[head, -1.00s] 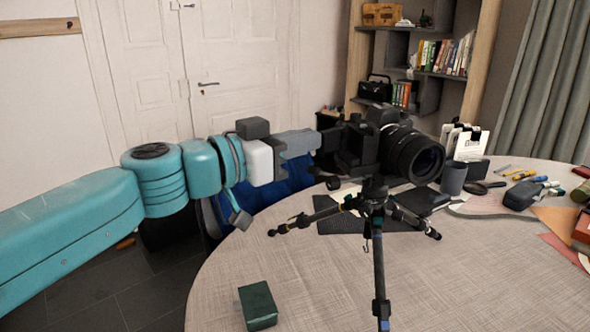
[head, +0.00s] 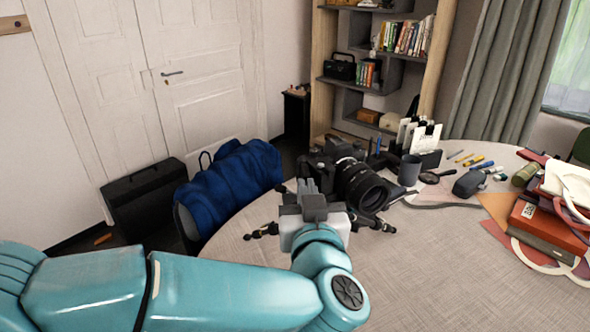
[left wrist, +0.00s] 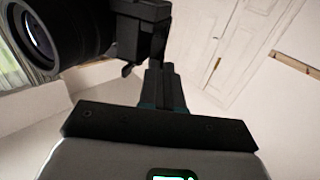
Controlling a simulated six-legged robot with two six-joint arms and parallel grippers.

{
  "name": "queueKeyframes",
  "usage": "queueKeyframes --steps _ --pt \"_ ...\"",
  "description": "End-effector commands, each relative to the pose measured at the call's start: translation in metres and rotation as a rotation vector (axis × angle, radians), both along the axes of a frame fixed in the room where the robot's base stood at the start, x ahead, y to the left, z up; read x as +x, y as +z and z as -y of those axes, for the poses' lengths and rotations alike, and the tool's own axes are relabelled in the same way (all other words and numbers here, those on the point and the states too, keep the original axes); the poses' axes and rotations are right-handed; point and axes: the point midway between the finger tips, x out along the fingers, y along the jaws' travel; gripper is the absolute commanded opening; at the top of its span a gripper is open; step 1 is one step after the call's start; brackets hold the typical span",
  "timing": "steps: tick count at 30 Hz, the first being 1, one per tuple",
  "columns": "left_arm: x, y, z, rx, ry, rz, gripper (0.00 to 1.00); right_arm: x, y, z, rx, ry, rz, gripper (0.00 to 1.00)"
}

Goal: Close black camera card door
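The black camera (head: 362,187) stands on the tripod on the round table, its lens facing right toward the front. My left gripper (head: 308,186) is in front of the camera's left end in the head view and hides part of the body and tripod. In the left wrist view the camera (left wrist: 60,30) fills the upper left, with dark parts of its body beside the lens. The fingers (left wrist: 162,86) there look shut, with nothing seen between them, just below the camera's body. I cannot clearly make out the card door. My right gripper is not in view.
The round table (head: 430,270) has a grey cup (head: 409,170), a dark pouch (head: 469,184) and red books (head: 545,228) at the right. A blue bag (head: 230,178) and a black case (head: 143,200) stand beyond its left edge. The table's middle front is clear.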

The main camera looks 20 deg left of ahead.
Motion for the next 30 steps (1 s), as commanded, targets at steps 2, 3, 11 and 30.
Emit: queueKeyframes --steps 2,3,11,30 --pt "0.003 0.002 0.005 0.002 0.053 -0.006 0.0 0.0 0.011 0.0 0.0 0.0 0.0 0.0" --pt "0.004 0.001 0.007 0.003 0.079 -0.006 0.0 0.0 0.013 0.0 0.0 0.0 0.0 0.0" --pt "0.009 0.0 0.013 0.0 0.201 -0.004 0.0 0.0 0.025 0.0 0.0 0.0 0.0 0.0" --pt "0.01 -0.003 0.015 -0.001 0.251 -0.004 0.0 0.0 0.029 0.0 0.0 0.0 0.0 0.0"
